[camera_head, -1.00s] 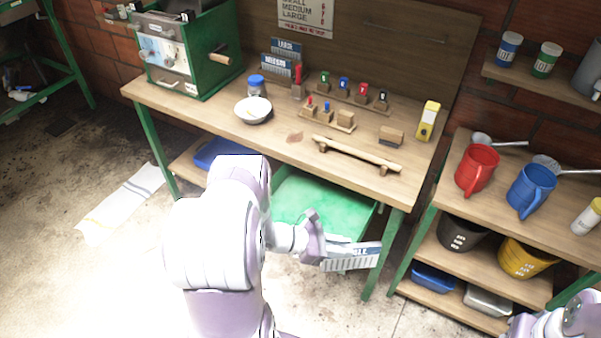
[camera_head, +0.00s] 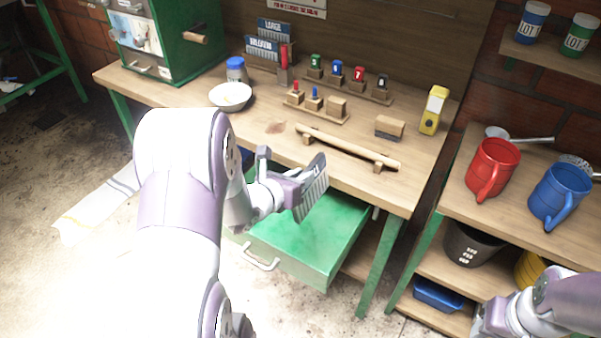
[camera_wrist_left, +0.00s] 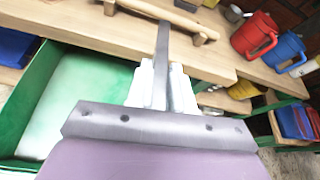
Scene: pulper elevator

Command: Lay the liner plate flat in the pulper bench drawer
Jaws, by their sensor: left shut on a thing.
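The liner plate (camera_head: 314,190) is a small grey-blue plate with a row of slots along it. My left gripper (camera_head: 297,188) is shut on it and holds it tilted, not flat, above the green drawer (camera_head: 318,235) in the head view. The drawer is pulled out under the bench top.
The bench top (camera_head: 250,150) overhangs the drawer, with a wooden bar (camera_head: 350,148) near its front edge. Two labelled plates (camera_head: 270,38) stand in a rack behind. A side shelf with a red jug (camera_head: 492,168) and a blue jug (camera_head: 560,192) is on the right.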

